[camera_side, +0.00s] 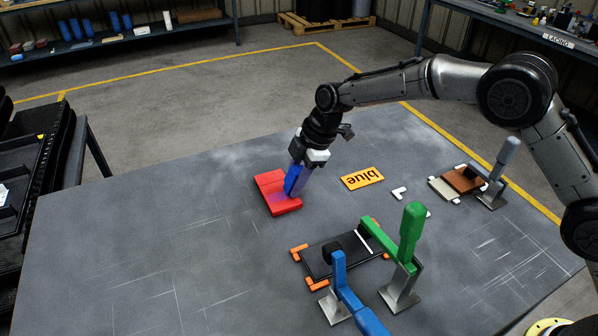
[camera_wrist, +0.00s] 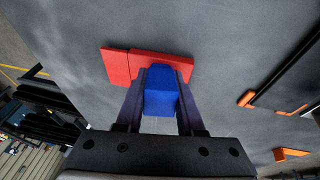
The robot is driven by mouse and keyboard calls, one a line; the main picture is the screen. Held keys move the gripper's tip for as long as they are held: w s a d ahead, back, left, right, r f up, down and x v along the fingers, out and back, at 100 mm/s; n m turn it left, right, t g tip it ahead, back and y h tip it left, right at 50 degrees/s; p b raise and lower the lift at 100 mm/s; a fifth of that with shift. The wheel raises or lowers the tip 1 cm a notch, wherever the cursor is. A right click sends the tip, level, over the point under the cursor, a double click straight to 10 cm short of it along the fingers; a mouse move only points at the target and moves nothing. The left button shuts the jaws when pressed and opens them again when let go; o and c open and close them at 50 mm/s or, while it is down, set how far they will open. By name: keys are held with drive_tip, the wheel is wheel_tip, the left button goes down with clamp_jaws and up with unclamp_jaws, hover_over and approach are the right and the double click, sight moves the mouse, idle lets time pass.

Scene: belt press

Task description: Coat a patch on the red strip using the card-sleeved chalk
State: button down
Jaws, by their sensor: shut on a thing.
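The red strip (camera_side: 270,184) lies flat on the grey table left of centre; a seam splits it into two parts. It also shows at the top of the wrist view (camera_wrist: 116,67). My gripper (camera_side: 300,178) is shut on a blue block-shaped piece, which I take for the card-sleeved chalk (camera_wrist: 160,95). It is held between both fingers, with its lower end at the right part of the strip. Whether it touches the strip or hovers just above is unclear. A purplish tint shows on the strip beside the fingers; I cannot tell coating from shadow.
A black plate with orange corners (camera_side: 325,262) sits in front, by green-handled (camera_side: 411,235) and blue-handled (camera_side: 340,275) clamps. A brown block (camera_side: 462,180) is by a grey clamp. The left table is clear.

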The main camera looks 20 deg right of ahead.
drive_tip(key=shift+a+f, duration=0.1)
drive_tip(key=shift+a, duration=2.95)
drive_tip(key=shift+d, duration=3.7)
drive_tip(key=shift+r, duration=4.1)
